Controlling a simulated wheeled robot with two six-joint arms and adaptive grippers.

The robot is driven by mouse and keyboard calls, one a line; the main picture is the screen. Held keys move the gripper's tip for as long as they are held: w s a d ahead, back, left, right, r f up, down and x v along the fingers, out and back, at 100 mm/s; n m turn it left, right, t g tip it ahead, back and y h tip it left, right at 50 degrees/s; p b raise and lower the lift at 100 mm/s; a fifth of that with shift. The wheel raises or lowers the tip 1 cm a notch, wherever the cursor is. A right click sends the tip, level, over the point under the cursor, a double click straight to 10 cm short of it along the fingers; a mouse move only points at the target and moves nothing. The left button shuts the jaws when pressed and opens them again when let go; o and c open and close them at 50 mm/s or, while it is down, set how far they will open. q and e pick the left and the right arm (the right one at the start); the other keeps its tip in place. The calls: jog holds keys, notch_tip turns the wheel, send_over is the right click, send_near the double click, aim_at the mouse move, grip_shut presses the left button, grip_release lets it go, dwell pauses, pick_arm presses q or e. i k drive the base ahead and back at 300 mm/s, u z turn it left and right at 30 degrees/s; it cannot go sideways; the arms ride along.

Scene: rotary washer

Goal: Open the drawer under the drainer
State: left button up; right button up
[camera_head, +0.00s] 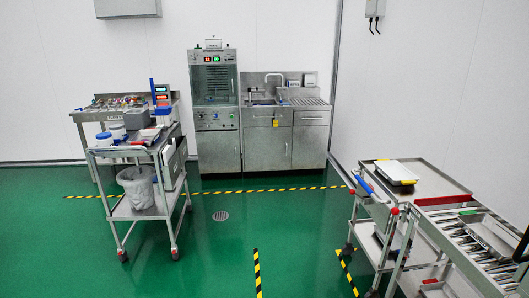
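The ribbed metal drainer (309,101) is at the right end of the steel sink counter against the back wall. Under it is a drawer front (311,118) with a thin horizontal handle, and it looks shut. A cabinet door (310,148) is below that drawer. The sink unit is well away from me, across the green floor. Neither of my grippers shows in this view.
A steel cart (145,213) with a grey bin stands at left, before a worktable (88,117). A tall washer (215,100) adjoins the sink. Carts with trays (440,185) fill the right. The middle floor is clear, with striped tape (258,270) and a drain (221,216).

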aim_at(307, 117)
jog(key=u, duration=0.05)
jog(key=i, duration=3.05)
jog(key=z, duration=0.5)
jog(key=i, duration=2.75)
jog(key=z, duration=1.05)
jog(key=i, duration=1.3)
jog(key=z, duration=0.25)
